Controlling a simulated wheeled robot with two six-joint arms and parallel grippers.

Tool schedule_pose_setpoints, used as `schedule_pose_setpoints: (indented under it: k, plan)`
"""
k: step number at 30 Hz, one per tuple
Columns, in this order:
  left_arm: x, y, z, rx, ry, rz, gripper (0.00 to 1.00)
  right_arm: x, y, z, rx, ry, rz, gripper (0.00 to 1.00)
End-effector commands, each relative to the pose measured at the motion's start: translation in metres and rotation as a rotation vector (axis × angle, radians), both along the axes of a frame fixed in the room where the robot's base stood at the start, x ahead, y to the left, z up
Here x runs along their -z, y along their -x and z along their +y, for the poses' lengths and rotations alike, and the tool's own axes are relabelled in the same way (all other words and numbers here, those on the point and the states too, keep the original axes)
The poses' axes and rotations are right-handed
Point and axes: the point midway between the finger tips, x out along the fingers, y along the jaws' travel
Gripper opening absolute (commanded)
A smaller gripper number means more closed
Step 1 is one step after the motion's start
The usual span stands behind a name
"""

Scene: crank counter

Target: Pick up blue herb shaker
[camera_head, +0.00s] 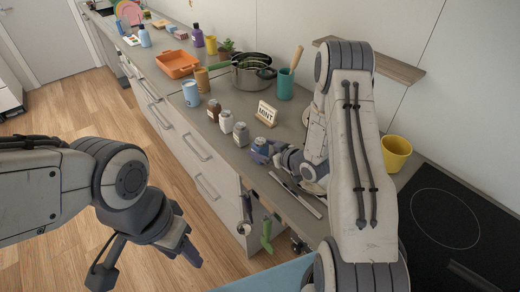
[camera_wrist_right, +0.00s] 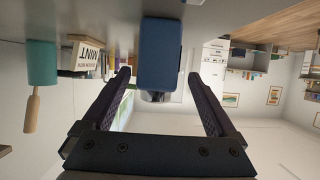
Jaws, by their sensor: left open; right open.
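The blue herb shaker (camera_head: 260,146) stands on the counter at the near end of a row of shakers. In the right wrist view, which looks upside down, the blue shaker (camera_wrist_right: 160,52) shows between the two fingers, with a gap on each side. My right gripper (camera_head: 269,157) is open at the shaker; its fingers (camera_wrist_right: 159,78) reach to either side of it without visibly gripping. In the head view the gripper partly hides the shaker. My left gripper (camera_head: 188,248) is open and empty, over the floor in front of the counter.
Other shakers (camera_head: 226,121) stand left of the blue one. A MINT sign (camera_head: 266,113), a teal cup (camera_head: 286,84) and a pot (camera_head: 253,75) are behind. A yellow cup (camera_head: 396,153) and black cooktop (camera_head: 440,220) lie to the right. Utensils hang at the counter front.

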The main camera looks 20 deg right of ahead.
Motion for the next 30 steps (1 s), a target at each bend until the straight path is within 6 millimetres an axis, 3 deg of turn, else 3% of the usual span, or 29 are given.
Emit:
schedule_pose_setpoints:
  k: [4,9,18,20,24,26,30]
  plan:
    - [-0.017,0.0,0.0,-0.001,0.0,0.0,0.5,-0.001,-0.02,0.006,-0.004,0.0,-0.001,0.93]
    - [-0.023,0.0,0.0,-0.001,0.0,0.0,0.5,0.009,-0.039,0.012,-0.002,0.0,-0.001,0.93]
    - [-0.023,0.0,0.0,-0.001,0.0,0.0,0.5,0.013,-0.044,0.013,0.0,0.0,0.0,0.93]
    - [-0.023,0.0,0.0,-0.001,0.0,0.0,0.5,0.013,-0.044,0.013,0.0,0.0,0.0,0.73]
    - [-0.023,0.0,0.0,-0.001,0.0,0.0,0.5,0.013,-0.044,0.013,0.0,0.0,0.0,0.2]
    - [-0.023,0.0,0.0,-0.001,0.0,0.0,0.5,0.013,-0.044,0.013,0.0,0.0,0.0,0.0]
    - [-0.023,0.0,0.0,-0.001,0.0,0.0,0.5,0.013,-0.044,0.013,0.0,0.0,-0.001,0.0]
